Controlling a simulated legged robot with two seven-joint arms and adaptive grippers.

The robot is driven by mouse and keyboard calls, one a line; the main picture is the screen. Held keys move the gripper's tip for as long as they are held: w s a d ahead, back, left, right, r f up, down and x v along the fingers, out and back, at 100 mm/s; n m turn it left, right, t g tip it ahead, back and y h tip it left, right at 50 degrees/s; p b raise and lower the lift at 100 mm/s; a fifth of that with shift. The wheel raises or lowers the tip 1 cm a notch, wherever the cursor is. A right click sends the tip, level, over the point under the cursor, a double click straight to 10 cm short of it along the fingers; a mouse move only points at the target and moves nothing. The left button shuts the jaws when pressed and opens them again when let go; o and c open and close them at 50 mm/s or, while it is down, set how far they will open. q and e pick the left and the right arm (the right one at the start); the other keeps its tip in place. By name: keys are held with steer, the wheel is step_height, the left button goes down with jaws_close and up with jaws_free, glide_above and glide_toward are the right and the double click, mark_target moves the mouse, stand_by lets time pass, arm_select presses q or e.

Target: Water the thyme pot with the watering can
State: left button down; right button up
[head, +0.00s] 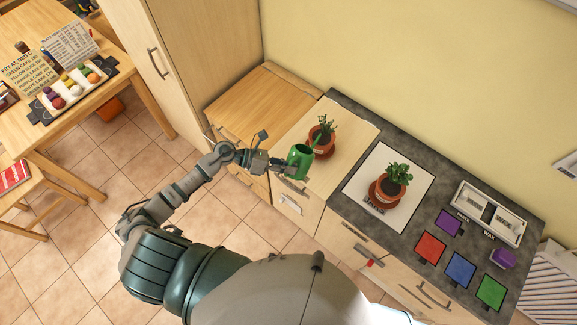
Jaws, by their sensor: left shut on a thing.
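My left gripper (283,167) is shut on the green watering can (299,162). It holds the can by the front edge of the wooden counter, with the spout side towards a potted plant with upright sprigs (322,138). This terracotta pot stands just behind the can, which partly hides it. I see no water, and cannot tell how far the can is tilted. A second terracotta pot with a bushier green plant (390,185) stands on a white mat (419,191) to the right. The mat's lettering is too small to read, so I cannot tell which plant is thyme. My right gripper is out of view.
A wooden table (72,120) with a tray of coloured items stands at the far left. A tall cabinet (205,50) stands behind my arm.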

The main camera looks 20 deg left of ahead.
arm_select(q)
steer(key=shift+m+t+h, duration=0.4)
steer(key=shift+m+h, duration=0.1)
steer(key=shift+m, duration=0.2)
steer(key=f+b, duration=0.1)
steer(key=b, duration=0.1)
steer(key=f+b, duration=0.2)
steer(key=b, duration=0.1)
steer(key=f+b, duration=0.2)
steer(key=shift+s+a+b, duration=0.1)
steer(key=shift+s+b, duration=0.2)
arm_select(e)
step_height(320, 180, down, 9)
arm_select(q)
steer(key=f+b, duration=0.1)
steer(key=b, duration=0.1)
steer(key=m+b, duration=0.1)
steer(key=b, duration=0.1)
steer(key=shift+s+f, duration=0.2)
steer(key=shift+f, duration=0.15)
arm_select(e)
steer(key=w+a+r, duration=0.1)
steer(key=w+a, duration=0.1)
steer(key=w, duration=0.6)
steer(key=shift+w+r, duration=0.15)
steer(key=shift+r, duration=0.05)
